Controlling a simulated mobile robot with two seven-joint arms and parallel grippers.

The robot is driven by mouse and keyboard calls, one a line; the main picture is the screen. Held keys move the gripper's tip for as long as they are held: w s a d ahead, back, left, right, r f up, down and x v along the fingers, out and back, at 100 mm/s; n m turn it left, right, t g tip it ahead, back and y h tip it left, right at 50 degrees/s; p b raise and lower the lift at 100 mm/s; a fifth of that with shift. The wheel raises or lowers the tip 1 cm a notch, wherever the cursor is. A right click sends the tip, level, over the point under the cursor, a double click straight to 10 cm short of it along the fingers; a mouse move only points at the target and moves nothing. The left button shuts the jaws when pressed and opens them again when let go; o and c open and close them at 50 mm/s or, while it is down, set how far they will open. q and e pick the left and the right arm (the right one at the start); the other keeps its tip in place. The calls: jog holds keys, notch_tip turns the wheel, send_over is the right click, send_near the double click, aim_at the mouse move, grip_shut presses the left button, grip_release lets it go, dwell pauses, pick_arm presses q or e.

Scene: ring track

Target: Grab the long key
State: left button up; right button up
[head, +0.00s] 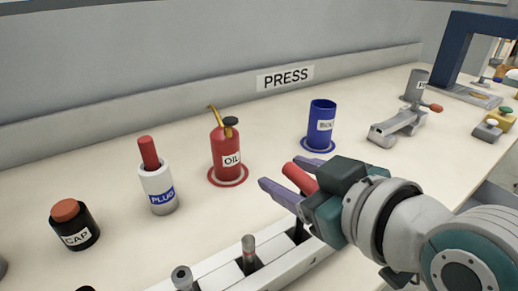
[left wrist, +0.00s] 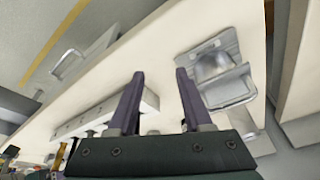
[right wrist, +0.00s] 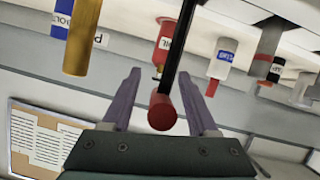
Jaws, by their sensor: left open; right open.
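A red-ended rod with a dark shaft, which looks like the long key (right wrist: 162,112), lies between the spread fingers of my right gripper (right wrist: 159,75) in the right wrist view. Its red end (head: 299,178) shows between the fingers of the right gripper (head: 284,174) in the head view, above the far end of the white rack (head: 285,262). The right gripper is open; I cannot tell whether a finger touches the key. The key's lower part is hidden in the head view. My left gripper (left wrist: 159,75) is open and empty, seen only in the left wrist view.
Other keys (head: 249,250) stand in the rack. Behind are a cap jar (head: 75,226), a plug bottle (head: 158,188), a red oil can (head: 227,152) and a blue bolt cup (head: 320,125). A grey metal holder (left wrist: 222,85) sits near the left gripper.

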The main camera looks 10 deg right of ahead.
grip_shut()
dwell(0.5)
